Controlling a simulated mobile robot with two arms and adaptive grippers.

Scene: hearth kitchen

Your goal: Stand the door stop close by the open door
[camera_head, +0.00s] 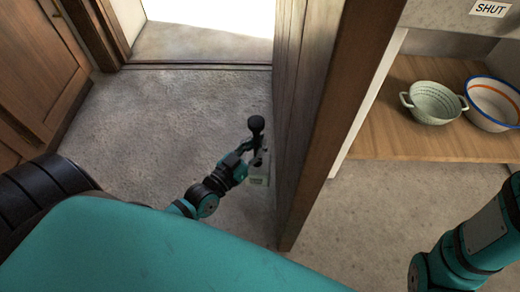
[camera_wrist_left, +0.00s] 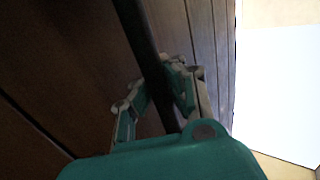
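The door stop has a black knob (camera_head: 256,124) on a dark upright stem and a pale grey block-like base (camera_head: 260,176). My left gripper (camera_head: 250,158) is around its stem, below the knob. In the left wrist view the dark stem (camera_wrist_left: 148,50) runs between the two fingers (camera_wrist_left: 165,95), which close on it. The open wooden door (camera_head: 305,100) stands just right of the door stop, with a small gap or none. I cannot tell whether the base touches the floor. My right gripper is out of view.
Grey carpet floor (camera_head: 170,115) is clear to the left, up to the bright doorway (camera_head: 205,40). A wooden cabinet (camera_head: 38,70) is at far left. Right of the door, a shelf (camera_head: 385,135) holds a green colander (camera_head: 434,103) and a white bowl (camera_head: 492,103).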

